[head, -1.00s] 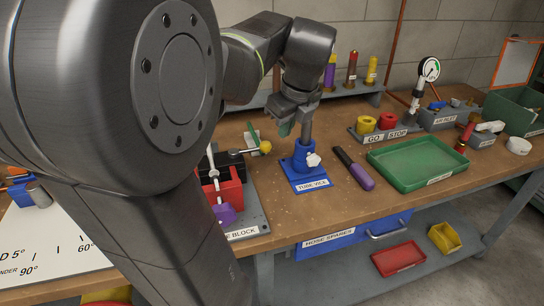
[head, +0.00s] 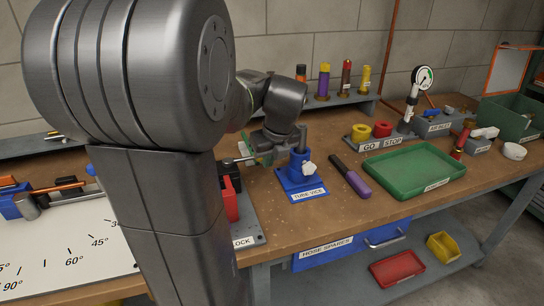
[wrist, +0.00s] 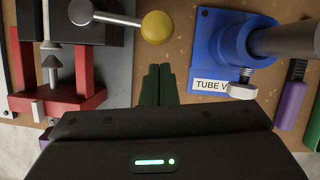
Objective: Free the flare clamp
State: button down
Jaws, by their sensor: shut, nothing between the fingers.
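The flare block assembly is at left in the wrist view, with a red yoke (wrist: 82,84), a grey cone-tipped screw and a black body (wrist: 85,22). A rod ending in a yellow knob (wrist: 156,27) sticks out to the right. In the head view, my arm hides most of it; part of the red yoke (head: 230,203) and of the label plate show. My gripper (wrist: 158,72) is shut and empty, its dark green fingers just below the yellow knob in the wrist view. I cannot tell their height or whether they touch it. It also shows in the head view (head: 262,158).
The blue tube vice (head: 297,176), holding a grey upright tube, stands close to the right of my gripper. A purple-handled tool (head: 352,178) and a green tray (head: 414,170) lie further right. Bare bench shows between the vice and the flare block.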

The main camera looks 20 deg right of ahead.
jog(key=shift+w+a, duration=0.1)
jog(key=shift+w, duration=0.65)
jog(key=shift+r, duration=0.1)
jog(key=shift+w+n+p, duration=0.5)
jog(key=shift+w+p, duration=0.25)
jog(key=shift+p, duration=0.15)
jog(key=shift+d, duration=0.2)
